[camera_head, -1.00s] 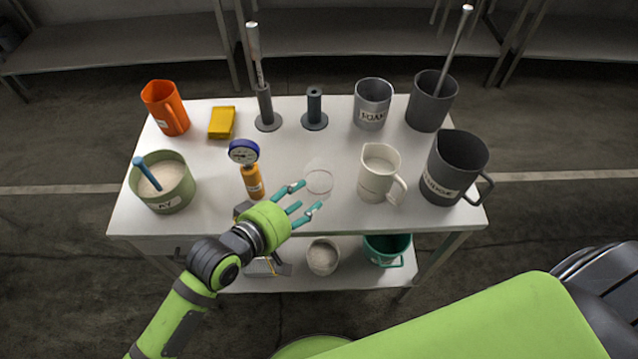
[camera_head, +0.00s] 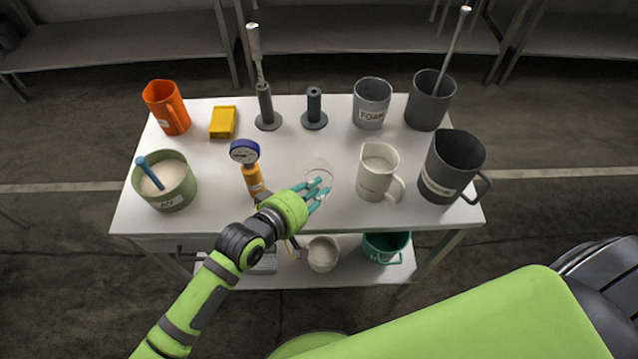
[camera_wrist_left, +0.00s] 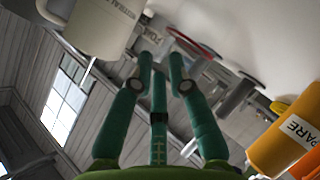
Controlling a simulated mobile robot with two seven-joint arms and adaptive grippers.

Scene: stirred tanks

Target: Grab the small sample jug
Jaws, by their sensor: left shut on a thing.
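The small sample jug (camera_head: 318,168) looks like a clear, see-through vessel on the white table. Only its faint round outline shows in the head view, partly covered by my fingers. My left gripper (camera_head: 319,191) reaches it from the front left, with its teal fingers closed on it. In the left wrist view the gripper (camera_wrist_left: 158,72) has its fingers close together; the clear wall between them is hard to make out. My right gripper is not in view.
A cream jug (camera_head: 377,172) stands just right of my fingers. An orange cylinder (camera_head: 252,178) and a blue-rimmed gauge (camera_head: 244,152) stand to the left. A dark grey jug (camera_head: 447,169) is farther right, a green pot (camera_head: 165,184) far left. Two grey stands are behind.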

